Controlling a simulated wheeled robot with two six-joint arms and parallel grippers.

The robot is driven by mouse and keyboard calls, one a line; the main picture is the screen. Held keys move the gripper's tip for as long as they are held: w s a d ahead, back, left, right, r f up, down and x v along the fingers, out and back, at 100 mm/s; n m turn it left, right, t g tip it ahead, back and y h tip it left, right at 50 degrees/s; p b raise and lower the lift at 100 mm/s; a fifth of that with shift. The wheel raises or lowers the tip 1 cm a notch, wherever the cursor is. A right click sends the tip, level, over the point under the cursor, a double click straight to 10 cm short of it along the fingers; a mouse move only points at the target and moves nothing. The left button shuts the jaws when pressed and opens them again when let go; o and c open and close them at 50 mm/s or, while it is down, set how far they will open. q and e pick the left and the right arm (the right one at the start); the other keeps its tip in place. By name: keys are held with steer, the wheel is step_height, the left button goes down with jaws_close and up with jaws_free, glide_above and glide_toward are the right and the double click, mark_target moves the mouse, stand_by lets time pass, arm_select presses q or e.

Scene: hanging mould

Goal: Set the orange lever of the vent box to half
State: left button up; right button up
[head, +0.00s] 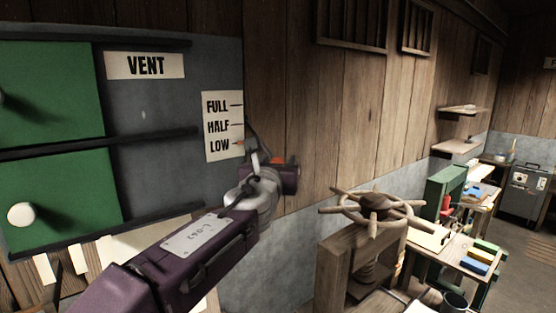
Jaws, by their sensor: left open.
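The grey vent box (160,95) hangs on the wall at the left, with a VENT label (145,66). Its scale plate (222,126) reads FULL, HALF and LOW from top to bottom, each with a line. A small orange mark (239,143) shows at the LOW line. An orange piece (284,159), apparently the lever's end, shows just right of the box, partly hidden by my left gripper. My left gripper (280,174) is open at the lever, below and right of the plate. I cannot tell whether it touches the lever. My right gripper is out of view.
Two green panels (52,92) with knobs are on the box's left side. A wooden press with a spoked wheel (375,207) stands right of my left gripper. A workbench with several coloured items (482,257) is farther right. The wall above the gripper is clear.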

arm_select(q)
steer(key=shift+d, duration=0.15)
steer(key=shift+c, duration=1.2)
jaws_close()
